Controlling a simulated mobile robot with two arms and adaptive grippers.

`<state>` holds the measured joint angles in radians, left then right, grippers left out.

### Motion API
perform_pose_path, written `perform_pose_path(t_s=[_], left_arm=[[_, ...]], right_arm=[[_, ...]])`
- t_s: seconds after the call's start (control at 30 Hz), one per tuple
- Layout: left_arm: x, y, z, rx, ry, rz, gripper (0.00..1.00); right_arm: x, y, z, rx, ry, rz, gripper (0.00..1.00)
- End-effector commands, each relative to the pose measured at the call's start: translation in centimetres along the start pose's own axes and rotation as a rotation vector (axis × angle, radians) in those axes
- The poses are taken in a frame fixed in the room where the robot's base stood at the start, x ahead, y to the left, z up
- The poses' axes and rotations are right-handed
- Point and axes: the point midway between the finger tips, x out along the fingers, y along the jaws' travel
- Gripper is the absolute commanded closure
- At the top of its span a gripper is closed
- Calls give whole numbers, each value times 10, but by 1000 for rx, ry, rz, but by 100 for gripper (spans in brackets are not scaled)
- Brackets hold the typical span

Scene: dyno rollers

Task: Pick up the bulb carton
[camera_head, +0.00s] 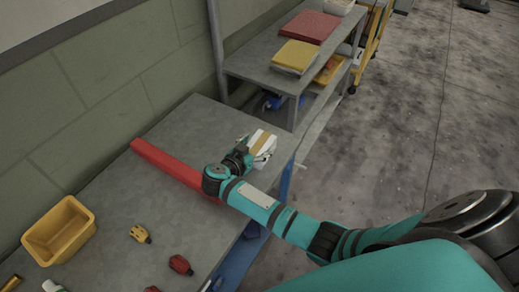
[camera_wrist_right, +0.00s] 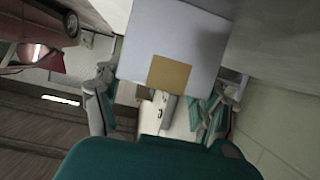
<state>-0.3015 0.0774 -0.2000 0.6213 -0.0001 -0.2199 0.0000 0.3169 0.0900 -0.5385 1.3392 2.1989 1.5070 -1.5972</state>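The bulb carton (camera_head: 262,141) is a white box with a tan patch, near the far right end of the grey workbench (camera_head: 190,128). My right gripper (camera_head: 258,148) is at the carton, with its fingers on opposite sides. In the right wrist view the carton (camera_wrist_right: 190,35) fills the upper middle, and the fingers of my right gripper (camera_wrist_right: 162,95) meet its left and right edges, so it looks shut on the carton. I cannot tell whether the carton touches the bench. My left gripper is not in view.
A long red bar (camera_head: 165,165) lies on the bench beside my right forearm. A yellow bin (camera_head: 60,230), a yellow part (camera_head: 140,234) and a red part (camera_head: 180,265) are at the lower left. A shelf unit (camera_head: 262,62) stands beyond. Open floor (camera_head: 400,120) lies right.

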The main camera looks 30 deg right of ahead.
Motion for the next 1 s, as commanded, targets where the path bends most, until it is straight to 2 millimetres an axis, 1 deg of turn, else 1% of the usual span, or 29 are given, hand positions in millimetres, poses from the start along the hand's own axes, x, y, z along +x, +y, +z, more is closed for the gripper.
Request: perform_pose_path(t_s=[0.03,0.23,0.53,0.63,0.77,0.9,0.93,1.0], left_arm=[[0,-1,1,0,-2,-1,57],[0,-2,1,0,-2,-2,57],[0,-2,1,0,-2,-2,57],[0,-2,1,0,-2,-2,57],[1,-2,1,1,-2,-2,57],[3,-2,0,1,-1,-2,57],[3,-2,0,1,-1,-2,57],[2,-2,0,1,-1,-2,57]], right_arm=[[0,0,1,-1,-1,1,40],[1,1,2,-2,-3,1,66],[0,1,1,-1,-3,1,67],[-1,0,-1,-1,-4,1,67],[-5,0,-11,2,-4,1,67],[-13,0,-30,5,-2,0,67],[-14,2,-33,4,-2,1,67],[-15,20,-30,-2,-4,3,67]])
